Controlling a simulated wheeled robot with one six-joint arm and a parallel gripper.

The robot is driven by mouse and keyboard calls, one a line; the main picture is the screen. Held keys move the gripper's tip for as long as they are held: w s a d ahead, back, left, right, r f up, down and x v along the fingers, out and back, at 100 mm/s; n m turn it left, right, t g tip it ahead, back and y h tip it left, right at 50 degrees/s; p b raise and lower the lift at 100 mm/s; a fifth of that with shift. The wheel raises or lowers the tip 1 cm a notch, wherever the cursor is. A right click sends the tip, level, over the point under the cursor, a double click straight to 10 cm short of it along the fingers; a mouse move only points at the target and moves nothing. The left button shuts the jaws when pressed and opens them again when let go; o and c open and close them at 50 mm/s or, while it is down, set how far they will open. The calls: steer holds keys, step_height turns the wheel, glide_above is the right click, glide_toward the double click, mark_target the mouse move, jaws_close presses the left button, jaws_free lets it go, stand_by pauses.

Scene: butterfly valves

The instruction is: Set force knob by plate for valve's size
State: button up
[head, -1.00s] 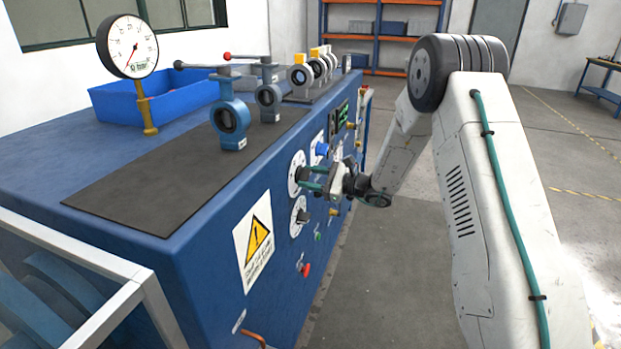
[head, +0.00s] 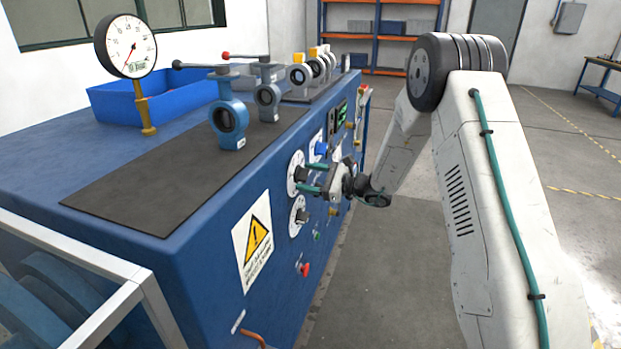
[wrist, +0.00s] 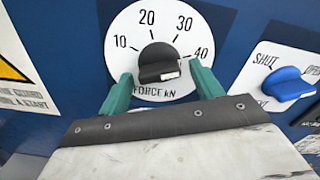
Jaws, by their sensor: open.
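The black force knob (wrist: 158,63) sits on a white dial (wrist: 125,30) marked 10, 20, 30, 40 and FORCE kN. A white patch shows on its lower right edge; I cannot tell the exact setting. My gripper (wrist: 160,70) is open, its green fingers on either side of the knob with gaps between. In the head view my gripper (head: 316,180) is close in front of the same dial (head: 294,168). A blue butterfly valve (head: 229,122) stands on the bench with a small white plate (head: 241,143) at its base, too small to read.
A blue SHUT/OPEN knob (wrist: 287,84) is right of the dial. Below the force dial is another knob (head: 301,216), then a red button (head: 304,269). A gauge (head: 126,46), a blue bin (head: 165,97) and several other valves stand on the bench. Floor is clear at right.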

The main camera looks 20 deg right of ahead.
steer(key=v, duration=0.8)
steer(key=s+a+r+n+g+h, duration=0.2)
steer(key=s+a+n+g, duration=0.3)
steer(key=s, duration=0.5)
steer(key=s+a+r+n+g+h, duration=0.1)
steer(key=s+a+r+n+g, duration=0.1)
steer(key=s+n+g, duration=0.65)
steer(key=s+d+r+n+t+h, duration=0.1)
steer(key=s+r+h, duration=0.4)
steer(key=s, duration=0.7)
steer(key=s+d+r+n+t+h, duration=0.2)
steer(key=s+r+n+h, duration=0.4)
steer(key=s, duration=0.7)
steer(key=shift+s+d+r+t+h, duration=0.2)
steer(key=shift+s+d+t+h, duration=0.15)
steer(key=shift+t, duration=0.3)
